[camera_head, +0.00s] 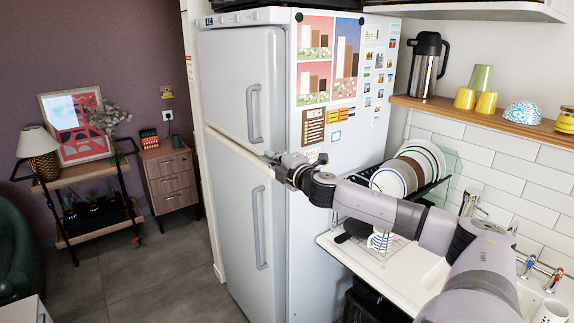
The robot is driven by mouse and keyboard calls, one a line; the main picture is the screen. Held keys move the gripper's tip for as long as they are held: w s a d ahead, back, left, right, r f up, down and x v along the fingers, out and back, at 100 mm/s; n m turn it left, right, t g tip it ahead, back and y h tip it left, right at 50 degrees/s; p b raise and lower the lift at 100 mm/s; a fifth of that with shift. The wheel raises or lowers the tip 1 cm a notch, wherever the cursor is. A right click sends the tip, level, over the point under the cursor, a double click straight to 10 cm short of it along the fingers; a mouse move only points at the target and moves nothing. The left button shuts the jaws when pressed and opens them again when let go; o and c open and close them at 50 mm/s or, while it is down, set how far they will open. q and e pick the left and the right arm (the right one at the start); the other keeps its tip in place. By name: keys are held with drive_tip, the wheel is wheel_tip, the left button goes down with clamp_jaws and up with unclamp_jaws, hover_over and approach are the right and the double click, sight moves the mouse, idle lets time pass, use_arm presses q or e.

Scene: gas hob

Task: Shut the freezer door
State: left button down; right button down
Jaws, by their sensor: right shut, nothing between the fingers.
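A white fridge-freezer (320,220) stands in the middle of the camera_head view, with an upper door (225,85) and a lower door (228,215). Each has a grey vertical handle on its right side: the upper handle (254,114) and the lower handle (259,228). A pale band (232,146) runs between the doors. Both doors look flush or nearly so; I cannot tell if a small gap remains. My right gripper (271,157) is shut and empty at the front right edge, level with this band, between the two handles. I cannot tell if it touches. My left gripper is out of view.
A wall shelf (480,115) holds a flask and cups. The floor (150,275) in front and left is clear up to a trolley (95,205) and drawers (170,180).

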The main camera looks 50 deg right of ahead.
drive_tip(key=shift+s+d+p, duration=0.15)
drive_tip(key=shift+s+p, duration=0.25)
drive_tip(key=shift+s, duration=0.95)
drive_tip(key=shift+s+d+p, duration=0.15)
drive_tip(key=shift+s+p, duration=0.25)
drive_tip(key=shift+s, duration=0.95)
